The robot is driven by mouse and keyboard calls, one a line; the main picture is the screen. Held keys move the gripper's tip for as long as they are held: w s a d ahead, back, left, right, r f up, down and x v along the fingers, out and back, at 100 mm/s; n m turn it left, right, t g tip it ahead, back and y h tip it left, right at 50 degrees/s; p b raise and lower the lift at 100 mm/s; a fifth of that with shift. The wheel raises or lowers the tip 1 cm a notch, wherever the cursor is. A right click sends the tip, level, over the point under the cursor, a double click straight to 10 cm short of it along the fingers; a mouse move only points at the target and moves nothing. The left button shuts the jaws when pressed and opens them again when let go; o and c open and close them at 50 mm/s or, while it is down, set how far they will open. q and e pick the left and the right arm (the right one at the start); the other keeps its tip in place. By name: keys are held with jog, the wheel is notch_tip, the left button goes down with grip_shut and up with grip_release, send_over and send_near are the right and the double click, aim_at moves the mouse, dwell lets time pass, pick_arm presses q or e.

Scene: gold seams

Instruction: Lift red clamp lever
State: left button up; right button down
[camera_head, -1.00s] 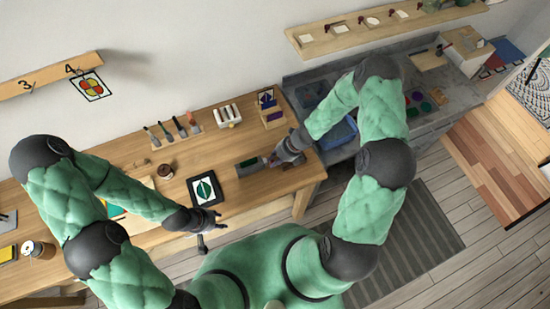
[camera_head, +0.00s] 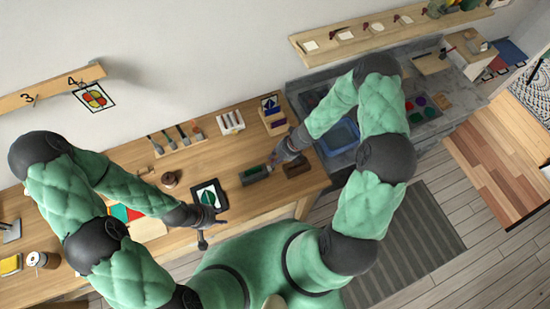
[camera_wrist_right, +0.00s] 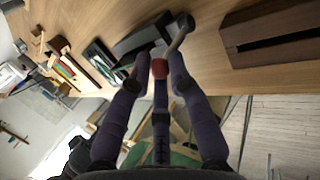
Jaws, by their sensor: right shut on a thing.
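In the right wrist view, the lever's red tip (camera_wrist_right: 160,69) sits between the fingertips of my right gripper (camera_wrist_right: 159,72), which is shut on it. The lever's grey bar (camera_wrist_right: 180,33) runs up from the tip beside a dark grey clamp body (camera_wrist_right: 143,38). In the head view, my right gripper (camera_head: 275,161) is at the right end of the dark grey clamp body (camera_head: 255,174) on the bench; the lever is mostly hidden there. My left gripper (camera_head: 214,216) hovers by the bench's front edge, apart from the clamp; its finger opening is unclear.
A brown wooden block (camera_head: 297,167) lies just right of the clamp. A tool rack (camera_head: 176,137) and a white-slotted holder (camera_head: 230,121) stand behind. A sink (camera_head: 340,137) adjoins the bench on the right.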

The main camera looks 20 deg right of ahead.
jog(key=shift+w+d+r, duration=0.15)
jog(key=shift+w+d, duration=0.25)
jog(key=shift+w, duration=0.2)
jog(key=c, duration=1.2)
grip_release()
jog(key=shift+o, duration=0.2)
jog(key=shift+w, duration=0.25)
jog(key=shift+a, duration=0.1)
jog(key=shift+s, duration=0.25)
jog(key=v, duration=1.1)
jog(key=shift+s+r, duration=0.15)
jog(key=shift+r, duration=0.15)
